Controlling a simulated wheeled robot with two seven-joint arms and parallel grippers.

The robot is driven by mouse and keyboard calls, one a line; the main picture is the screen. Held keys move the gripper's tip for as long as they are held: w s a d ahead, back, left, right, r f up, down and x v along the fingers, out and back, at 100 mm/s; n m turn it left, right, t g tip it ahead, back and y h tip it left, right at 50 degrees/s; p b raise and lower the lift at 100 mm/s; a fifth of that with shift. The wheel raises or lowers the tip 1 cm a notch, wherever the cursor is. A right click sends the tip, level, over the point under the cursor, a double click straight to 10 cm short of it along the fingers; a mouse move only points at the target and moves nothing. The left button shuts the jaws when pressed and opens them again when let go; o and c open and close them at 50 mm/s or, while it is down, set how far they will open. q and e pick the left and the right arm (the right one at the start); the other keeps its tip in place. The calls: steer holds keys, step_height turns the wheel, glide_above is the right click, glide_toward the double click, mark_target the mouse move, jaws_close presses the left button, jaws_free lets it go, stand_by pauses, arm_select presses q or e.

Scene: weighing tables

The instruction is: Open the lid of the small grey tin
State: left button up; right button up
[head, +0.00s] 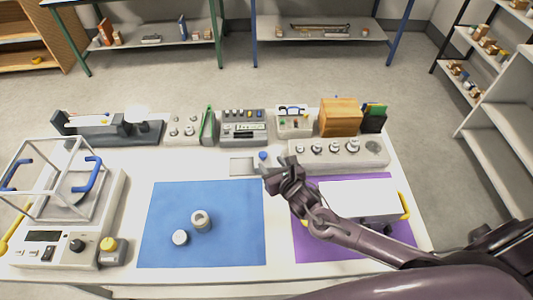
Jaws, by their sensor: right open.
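A small grey round tin (201,222) stands on the blue mat (240,247). Its top shows a pale ring around a darker centre; I cannot tell whether this is an open mouth or a lid. A small pale round piece (180,238) lies on the mat to the tin's lower left, apart from it. My right gripper (271,176) is open with nothing visible in it, beyond the mat's far right corner and well up and right of the tin. My left gripper is out of view.
A glass-framed balance (62,232) stands at the left. A white case with yellow handles (362,197) sits on the purple mat (312,243), partly behind my right arm. A blue-knobbed piece (263,156) is close to my gripper. Instruments line the back. Most of the blue mat is clear.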

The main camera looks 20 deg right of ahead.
mark_target(264, 156)
steer(key=x, duration=0.4)
steer(key=shift+w+f, duration=0.15)
steer(key=shift+w, duration=0.35)
steer(key=shift+c, duration=0.7)
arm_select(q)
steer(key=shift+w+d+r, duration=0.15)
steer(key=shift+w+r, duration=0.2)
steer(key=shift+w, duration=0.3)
arm_select(e)
steer(key=shift+f, duration=0.1)
jaws_close()
